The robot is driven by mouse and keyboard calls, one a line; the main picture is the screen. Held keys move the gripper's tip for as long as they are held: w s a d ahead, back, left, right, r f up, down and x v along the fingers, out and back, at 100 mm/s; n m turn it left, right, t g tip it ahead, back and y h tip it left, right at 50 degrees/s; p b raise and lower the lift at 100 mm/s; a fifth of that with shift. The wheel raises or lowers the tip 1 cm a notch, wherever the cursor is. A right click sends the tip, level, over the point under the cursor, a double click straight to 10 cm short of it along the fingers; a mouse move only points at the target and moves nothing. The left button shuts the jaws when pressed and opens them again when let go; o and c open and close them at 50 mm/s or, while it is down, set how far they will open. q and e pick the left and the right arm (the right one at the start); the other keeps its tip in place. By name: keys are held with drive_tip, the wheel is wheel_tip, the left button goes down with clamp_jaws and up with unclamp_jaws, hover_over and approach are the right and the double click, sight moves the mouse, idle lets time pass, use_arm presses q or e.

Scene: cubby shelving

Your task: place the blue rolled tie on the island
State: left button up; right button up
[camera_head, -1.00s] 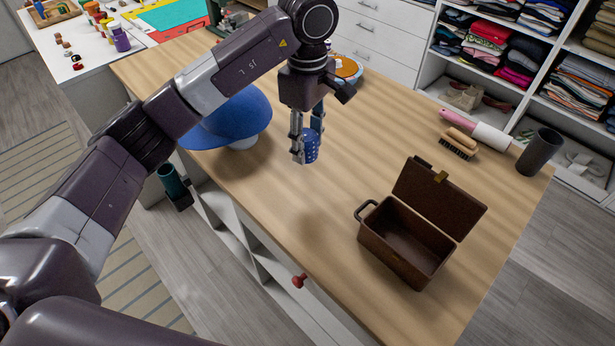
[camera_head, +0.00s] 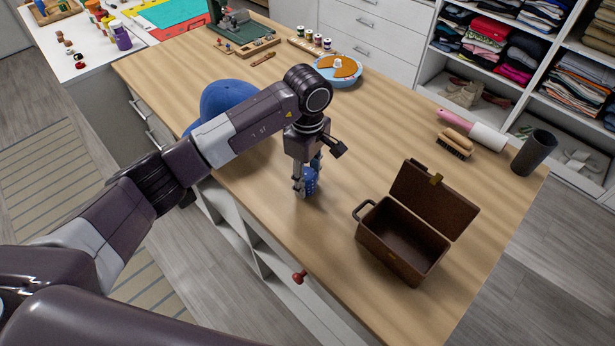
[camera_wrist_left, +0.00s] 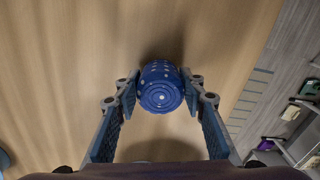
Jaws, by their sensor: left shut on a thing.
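The blue rolled tie (camera_head: 310,181) has pale dots. My left gripper (camera_head: 306,188) is shut on it, just above or at the wooden top of the island (camera_head: 330,125); I cannot tell whether the tie touches the wood. In the left wrist view the tie (camera_wrist_left: 161,87) sits between the two fingertips of my left gripper (camera_wrist_left: 163,92), with its coiled end facing the camera and a soft shadow on the wood beside it. My right gripper is not in view.
An open brown box (camera_head: 402,243) stands right of the gripper. A blue cap (camera_head: 226,98) lies behind my arm. A brush (camera_head: 454,142), a lint roller (camera_head: 470,128) and a dark cup (camera_head: 534,153) stand at the far right. Bare wood surrounds the tie.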

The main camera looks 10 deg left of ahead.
sight(308, 174)
use_arm(q)
drive_tip(key=shift+f, duration=0.1)
drive_tip(key=o, duration=1.2)
drive_tip(key=shift+c, duration=0.2)
drive_tip(key=shift+r, duration=0.25)
wheel_tip(308, 174, up, 10)
drive_tip(key=b, duration=0.3)
drive_tip(key=shift+r+b, duration=0.25)
drive_tip(key=shift+b, duration=0.05)
drive_tip(key=shift+r, duration=0.65)
